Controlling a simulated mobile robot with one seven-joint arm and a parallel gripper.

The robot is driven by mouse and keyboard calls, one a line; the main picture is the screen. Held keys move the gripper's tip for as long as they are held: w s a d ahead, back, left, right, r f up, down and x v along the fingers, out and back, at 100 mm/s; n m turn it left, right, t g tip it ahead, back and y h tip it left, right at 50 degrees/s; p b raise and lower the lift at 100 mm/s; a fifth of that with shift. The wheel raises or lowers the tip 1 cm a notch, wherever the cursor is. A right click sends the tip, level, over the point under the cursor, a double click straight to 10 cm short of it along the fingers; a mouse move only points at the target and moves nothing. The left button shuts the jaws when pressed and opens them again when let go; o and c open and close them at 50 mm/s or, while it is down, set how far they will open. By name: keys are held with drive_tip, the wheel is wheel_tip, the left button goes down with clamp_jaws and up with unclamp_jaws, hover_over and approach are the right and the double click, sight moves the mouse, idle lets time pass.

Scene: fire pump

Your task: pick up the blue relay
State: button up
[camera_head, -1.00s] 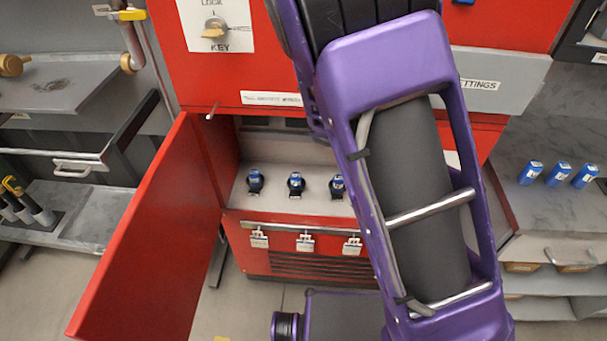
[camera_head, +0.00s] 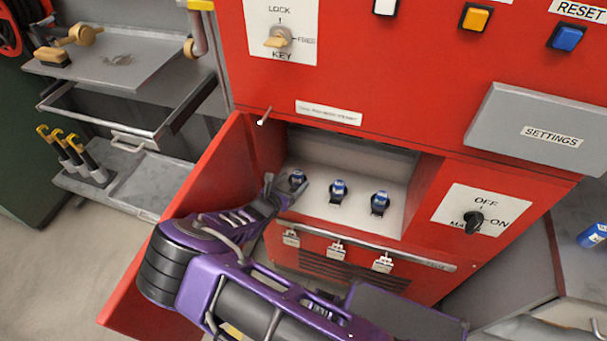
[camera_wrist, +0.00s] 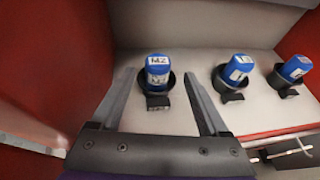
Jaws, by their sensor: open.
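Three blue relays sit in black sockets on the pale shelf (camera_head: 385,217) inside the open red cabinet. In the head view they are the left relay (camera_head: 297,177), the middle relay (camera_head: 338,187) and the right relay (camera_head: 380,198). In the wrist view the left relay (camera_wrist: 158,68) is labelled M2 and stands ahead between the open fingers; the other two relays (camera_wrist: 236,69) (camera_wrist: 296,68) are to the right. My gripper (camera_head: 286,187) is open and empty; in the wrist view its fingertips (camera_wrist: 157,77) flank the left relay without visibly gripping it.
The open red door (camera_head: 205,173) is on the left, beside my arm. The red panel above holds a key switch (camera_head: 278,38). Another blue item (camera_head: 592,235) lies at far right.

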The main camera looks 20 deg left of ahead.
drive_tip(key=shift+w+f, duration=0.3)
drive_tip(key=shift+w, duration=0.05)
drive_tip(key=x, duration=0.4)
drive_tip(key=b+x, duration=0.1)
drive_tip(key=x, duration=0.1)
drive_tip(key=shift+w+a+r, duration=0.2)
drive_tip(key=shift+w, duration=0.1)
clamp_jaws()
